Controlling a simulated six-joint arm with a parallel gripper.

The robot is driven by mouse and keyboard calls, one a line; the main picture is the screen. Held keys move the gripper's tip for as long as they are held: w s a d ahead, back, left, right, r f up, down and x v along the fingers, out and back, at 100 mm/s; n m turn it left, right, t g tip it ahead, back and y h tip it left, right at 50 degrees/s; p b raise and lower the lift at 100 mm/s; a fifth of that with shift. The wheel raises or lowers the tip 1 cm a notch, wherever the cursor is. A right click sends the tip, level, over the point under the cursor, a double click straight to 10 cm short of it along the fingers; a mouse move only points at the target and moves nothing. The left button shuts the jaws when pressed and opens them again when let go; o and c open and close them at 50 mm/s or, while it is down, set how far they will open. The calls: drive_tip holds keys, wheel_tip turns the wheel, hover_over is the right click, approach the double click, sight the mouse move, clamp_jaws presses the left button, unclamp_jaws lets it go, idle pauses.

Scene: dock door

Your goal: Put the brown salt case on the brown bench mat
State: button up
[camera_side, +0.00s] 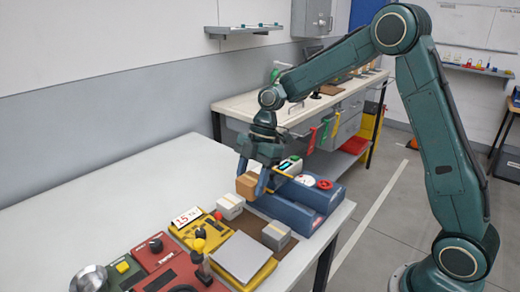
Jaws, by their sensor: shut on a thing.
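The brown salt case (246,187) is a small brown box at the fingertips of my gripper (252,181). My gripper points down and is shut on it; one finger covers its right side. The picture does not clearly show whether the case touches anything below. A brown mat (251,223) lies on the table nearer the camera, to the case's lower right. A grey box (276,236) stands at the mat's right end, and a white box (230,206) is by its far left edge.
A blue unit (298,212) with a red knob (325,184) is close to the right of my gripper. A yellow scale with a silver plate (242,257), a yellow device (187,217) and red boxes (150,253) crowd the front. The table's left part (110,205) is clear.

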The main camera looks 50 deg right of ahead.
drive_tip(key=shift+f, duration=5.65)
drive_tip(key=shift+f, duration=0.15)
drive_tip(key=o, duration=1.1)
drive_tip(key=shift+c, duration=0.2)
drive_tip(key=v, duration=1.2)
